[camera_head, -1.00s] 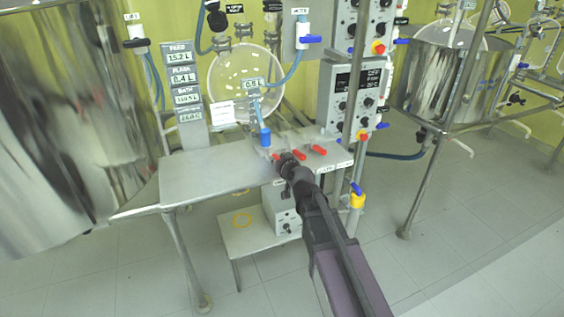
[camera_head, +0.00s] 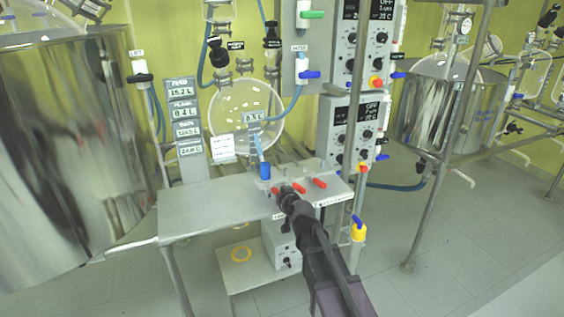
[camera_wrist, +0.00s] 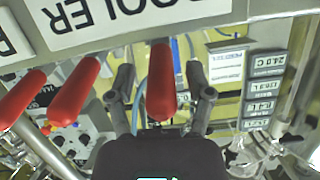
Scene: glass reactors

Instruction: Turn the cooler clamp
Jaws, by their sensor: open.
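The cooler clamp's red handle (camera_wrist: 160,85) stands between my gripper's two fingers in the wrist view, with a gap on each side. The white label reading COOLER (camera_wrist: 140,14) is upside down just above it. My gripper (camera_wrist: 161,84) is open, one finger on each side of the handle. In the head view my gripper (camera_head: 285,190) is at the front edge of the bench, by the leftmost red handle (camera_head: 275,190), which it partly hides.
Two more red handles, a middle one (camera_head: 299,188) and a right one (camera_head: 319,183), sit close to the right of my gripper. A blue cap (camera_head: 265,171) with a hose stands behind. The metal bench top (camera_head: 205,207) is clear at left. A steel post (camera_head: 428,200) stands to the right.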

